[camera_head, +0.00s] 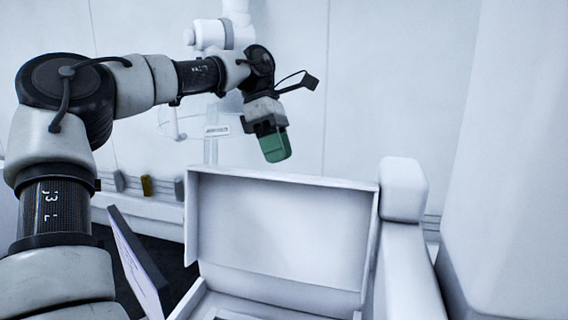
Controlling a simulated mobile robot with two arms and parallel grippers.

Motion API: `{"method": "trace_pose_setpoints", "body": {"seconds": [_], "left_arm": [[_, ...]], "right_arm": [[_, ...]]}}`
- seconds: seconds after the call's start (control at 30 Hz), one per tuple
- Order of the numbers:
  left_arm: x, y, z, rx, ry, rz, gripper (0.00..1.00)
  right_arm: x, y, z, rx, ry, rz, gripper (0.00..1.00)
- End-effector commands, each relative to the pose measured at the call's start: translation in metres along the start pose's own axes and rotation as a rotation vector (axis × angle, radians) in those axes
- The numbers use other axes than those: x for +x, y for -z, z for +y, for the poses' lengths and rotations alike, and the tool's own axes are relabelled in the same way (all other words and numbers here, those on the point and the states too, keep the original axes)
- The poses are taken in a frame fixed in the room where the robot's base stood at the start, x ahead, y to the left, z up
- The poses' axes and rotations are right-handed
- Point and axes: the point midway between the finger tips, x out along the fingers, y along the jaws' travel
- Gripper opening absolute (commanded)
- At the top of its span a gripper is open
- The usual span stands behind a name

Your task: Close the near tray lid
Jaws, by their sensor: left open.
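The near tray lid (280,228) is a white rectangular panel with a raised rim. It stands open and roughly upright behind the white tray (262,307), of which only the back part shows at the bottom edge. My left gripper (274,146), with green at its tip, points downward above and behind the lid's top edge, apart from it. It is open, and I see nothing held in it. The gap between its fingers is hard to make out from this angle. My right gripper is not in view.
A white padded block (403,190) stands close against the lid's right side. A thin dark-edged panel (138,262) leans left of the tray. Small dark and yellow items (147,186) sit on a ledge behind.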

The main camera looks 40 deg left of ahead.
Motion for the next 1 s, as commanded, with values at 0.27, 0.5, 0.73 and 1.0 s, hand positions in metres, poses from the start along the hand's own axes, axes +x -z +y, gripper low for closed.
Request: {"method": "trace_pose_setpoints", "body": {"seconds": [0.27, 0.5, 0.73, 1.0], "left_arm": [[0.029, 0.000, 0.000, -0.002, -0.001, -0.001, 0.40], [0.033, 0.000, 0.000, -0.002, -0.001, -0.001, 0.40], [0.033, 0.000, 0.000, -0.002, -0.001, -0.001, 0.17], [0.033, 0.000, 0.000, -0.002, -0.002, -0.001, 0.00]], "right_arm": [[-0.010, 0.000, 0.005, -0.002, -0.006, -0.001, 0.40], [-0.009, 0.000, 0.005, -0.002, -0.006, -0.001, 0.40], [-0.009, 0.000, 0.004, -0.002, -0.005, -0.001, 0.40], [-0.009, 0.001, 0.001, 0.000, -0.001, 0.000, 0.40]]}}
